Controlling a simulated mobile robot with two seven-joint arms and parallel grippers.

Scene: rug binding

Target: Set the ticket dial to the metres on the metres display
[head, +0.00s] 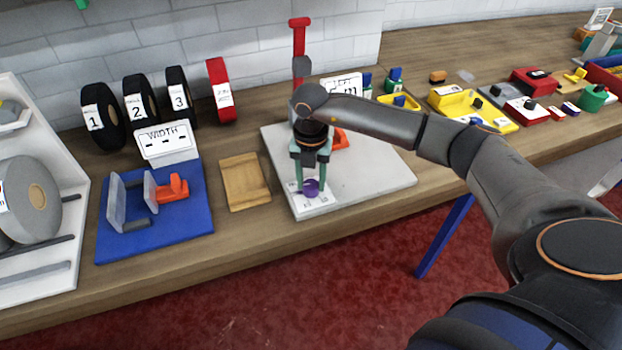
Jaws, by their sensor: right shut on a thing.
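The ticket dial (311,188) is a small purple knob on a white plate with printed marks, at the front left corner of a pale board (375,178). My right gripper (311,178) points down over it, with its green fingers shut on the knob. The marks around the dial are partly covered and too small to read. The metres display (343,84) is a white sign behind my right arm. Its "m" shows, but the arm hides its lower part and I cannot read the number. My left gripper is not in view.
Left of the board lie a wooden tray (244,182) and a blue base (178,235) with an orange clamp. Black rolls numbered 1 to 3 and a red roll (220,90) stand behind. A red post (299,45) rises behind my gripper.

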